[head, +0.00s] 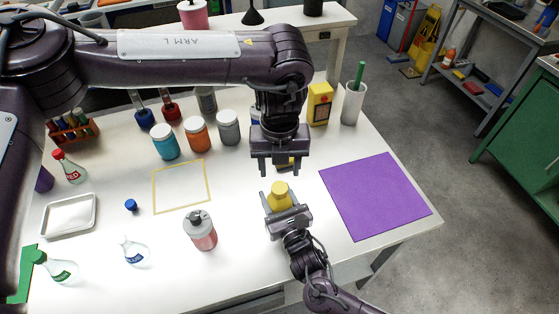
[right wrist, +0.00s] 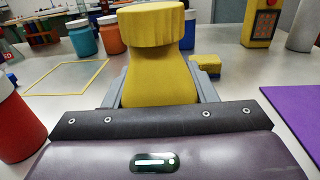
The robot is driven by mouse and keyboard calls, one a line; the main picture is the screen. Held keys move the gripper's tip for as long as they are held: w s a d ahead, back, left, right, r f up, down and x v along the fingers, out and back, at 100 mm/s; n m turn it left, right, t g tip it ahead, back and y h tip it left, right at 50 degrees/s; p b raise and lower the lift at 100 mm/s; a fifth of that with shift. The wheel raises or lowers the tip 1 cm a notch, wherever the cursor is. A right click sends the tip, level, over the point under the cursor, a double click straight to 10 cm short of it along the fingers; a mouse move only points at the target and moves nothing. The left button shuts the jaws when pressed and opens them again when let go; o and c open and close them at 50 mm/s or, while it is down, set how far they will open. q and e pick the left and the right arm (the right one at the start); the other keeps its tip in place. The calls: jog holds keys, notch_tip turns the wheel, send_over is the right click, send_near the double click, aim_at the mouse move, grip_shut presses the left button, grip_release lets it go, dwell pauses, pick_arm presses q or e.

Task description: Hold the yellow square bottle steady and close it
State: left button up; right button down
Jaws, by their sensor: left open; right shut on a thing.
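The yellow square bottle (head: 282,202) stands near the table's front edge. Its round, ribbed yellow top (right wrist: 152,27) sits on the neck and looks like a cap. My right gripper (head: 279,197) is shut on the bottle's body from the front, one finger on each side, as the right wrist view also shows. My left gripper (head: 279,170) is open and empty, fingers pointing down, just behind the bottle in the head view. It does not show in the right wrist view.
A small yellow block (right wrist: 206,64) lies behind the bottle. A red-bodied bottle (head: 202,236) stands to the left and a purple mat (head: 376,195) lies to the right. Several jars (head: 197,135) and a yellow box-shaped device (head: 319,104) stand behind.

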aim_at(279, 187)
pick_arm(q)
jog(key=n, duration=0.4)
jog(key=shift+r, duration=0.35)
jog(key=n, duration=0.3)
jog(key=shift+r+n, duration=0.25)
jog(key=shift+n, duration=0.15)
jog(key=shift+f, duration=4)
jog(key=c, duration=1)
